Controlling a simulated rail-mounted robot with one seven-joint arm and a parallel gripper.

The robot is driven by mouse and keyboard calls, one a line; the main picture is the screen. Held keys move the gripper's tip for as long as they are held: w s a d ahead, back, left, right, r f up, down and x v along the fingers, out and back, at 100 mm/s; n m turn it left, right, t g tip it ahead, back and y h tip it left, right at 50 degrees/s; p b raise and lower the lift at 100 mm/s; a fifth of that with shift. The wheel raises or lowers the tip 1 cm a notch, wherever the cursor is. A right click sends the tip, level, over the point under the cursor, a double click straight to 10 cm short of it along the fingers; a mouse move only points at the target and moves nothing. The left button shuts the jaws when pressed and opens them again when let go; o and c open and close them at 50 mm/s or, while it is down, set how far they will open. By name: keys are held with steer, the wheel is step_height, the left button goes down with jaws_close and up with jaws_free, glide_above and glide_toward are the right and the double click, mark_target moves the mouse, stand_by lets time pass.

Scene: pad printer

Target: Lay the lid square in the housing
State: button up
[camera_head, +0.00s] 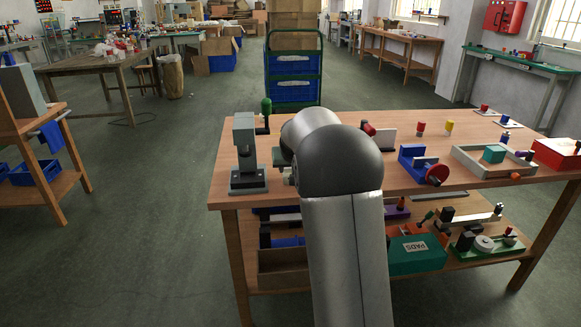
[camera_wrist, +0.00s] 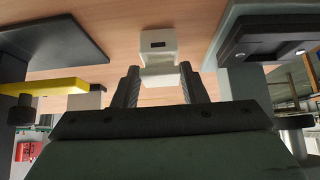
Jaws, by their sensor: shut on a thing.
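In the wrist view my gripper (camera_wrist: 160,88) has its two dark fingers on either side of a pale cream piece (camera_wrist: 160,72), which I take to be the lid. A cream block face with a dark slot (camera_wrist: 158,44) shows just past the fingertips, over the wooden bench top. I cannot tell whether this face belongs to the held piece or to a separate part, such as the housing. In the head view my own arm hides the gripper and whatever it holds.
The wooden bench (camera_head: 440,190) carries a grey-green press (camera_head: 246,160) at left, a blue vise (camera_head: 410,160) and a pale tray (camera_head: 470,166) at right. In the wrist view, a dark plate (camera_wrist: 55,45) and a yellow bar (camera_wrist: 50,87) flank the left, a grey-green machine part (camera_wrist: 235,45) the right.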

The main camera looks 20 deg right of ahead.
steer(key=shift+f+b, duration=0.3)
steer(key=shift+f, duration=0.15)
steer(key=o, duration=1)
steer(key=shift+r, duration=0.1)
steer(key=shift+r+p, duration=2.2)
steer(key=shift+r, duration=0.75)
